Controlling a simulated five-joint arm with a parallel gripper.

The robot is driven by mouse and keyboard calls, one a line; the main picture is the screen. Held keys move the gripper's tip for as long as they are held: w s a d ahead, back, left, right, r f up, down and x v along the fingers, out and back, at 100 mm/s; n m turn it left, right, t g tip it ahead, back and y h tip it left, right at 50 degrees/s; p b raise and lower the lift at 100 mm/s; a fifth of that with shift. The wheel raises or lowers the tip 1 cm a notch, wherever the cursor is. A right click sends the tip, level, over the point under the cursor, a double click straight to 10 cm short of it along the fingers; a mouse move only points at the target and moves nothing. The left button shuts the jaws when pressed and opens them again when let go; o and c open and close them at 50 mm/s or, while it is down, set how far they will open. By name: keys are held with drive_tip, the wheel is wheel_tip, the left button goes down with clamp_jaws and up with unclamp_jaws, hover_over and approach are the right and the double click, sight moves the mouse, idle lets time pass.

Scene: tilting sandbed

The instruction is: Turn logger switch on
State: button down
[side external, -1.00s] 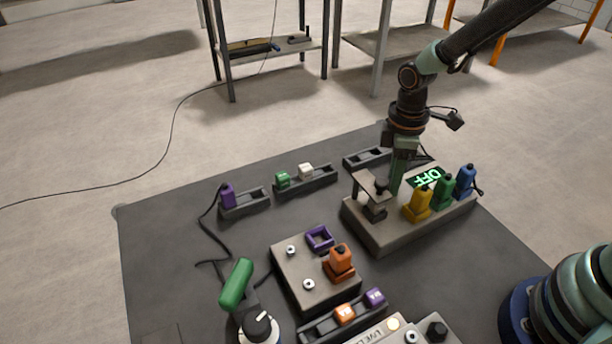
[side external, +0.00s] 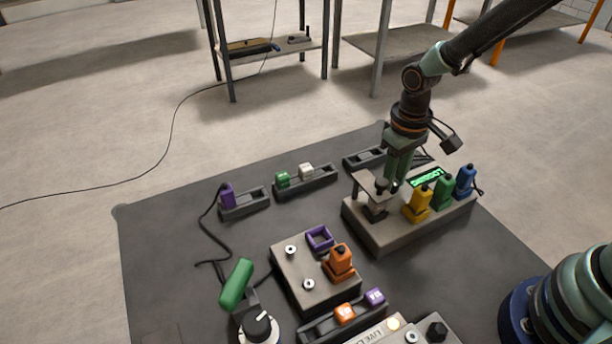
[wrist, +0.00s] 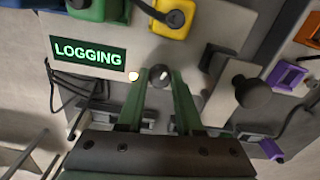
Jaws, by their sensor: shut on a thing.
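The logger box (side external: 381,243) stands on the dark mat. Its display (side external: 427,177) is lit green, and in the wrist view the display (wrist: 88,54) reads LOGGING. The logger switch (wrist: 160,75) is a small dark knob with a light mark, beside a lit yellowish lamp (wrist: 133,76). My gripper (wrist: 161,78) has its green fingers on both sides of the knob and is shut on it. In the side view my gripper (side external: 388,186) is low over the box, and its fingertips are partly hidden by the bracket.
Yellow (side external: 417,204), green (side external: 443,191) and blue (side external: 466,181) plugs stand on the box close to my gripper. A raised bracket with a dark knob (side external: 374,205) is at its left. An orange plug (side external: 339,263) sits on a separate box nearer the camera.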

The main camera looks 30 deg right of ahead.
sight(396, 182)
drive_tip(key=shift+w+d+m, duration=0.15)
drive_tip(key=shift+m, duration=0.75)
drive_tip(key=c, duration=0.6)
unclamp_jaws()
drive_tip(key=shift+r, duration=0.1)
wheel_tip(396, 182, up, 12)
drive_tip(key=shift+s+r, duration=0.1)
drive_tip(key=shift+s, duration=0.1)
